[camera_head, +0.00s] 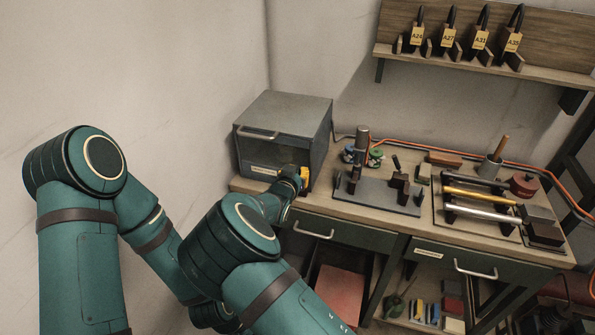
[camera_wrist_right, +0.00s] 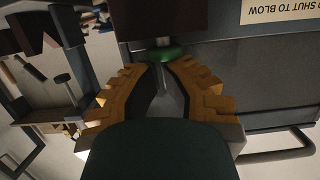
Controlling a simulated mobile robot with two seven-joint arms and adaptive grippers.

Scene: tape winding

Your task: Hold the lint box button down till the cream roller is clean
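The lint box (camera_head: 262,150) is a dark grey box with a lid handle, at the back left of the bench. My right gripper (camera_head: 302,178) is at the lower right of its front. In the right wrist view the yellow-ribbed fingers of my right gripper (camera_wrist_right: 166,66) converge at a green button (camera_wrist_right: 168,53), with their tips at or very near it. I cannot tell whether they touch it or whether the button is pressed. A label (camera_wrist_right: 285,10) beside it reads, upside down, "SHUT TO BLOW". I cannot make out a cream roller. My left gripper is out of sight.
A grey plate (camera_head: 375,197) with dark blocks lies right of the box. Farther right, a tray holds a yellow bar (camera_head: 478,196) and a pale bar (camera_head: 483,213). An orange cable (camera_head: 455,153) runs behind.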

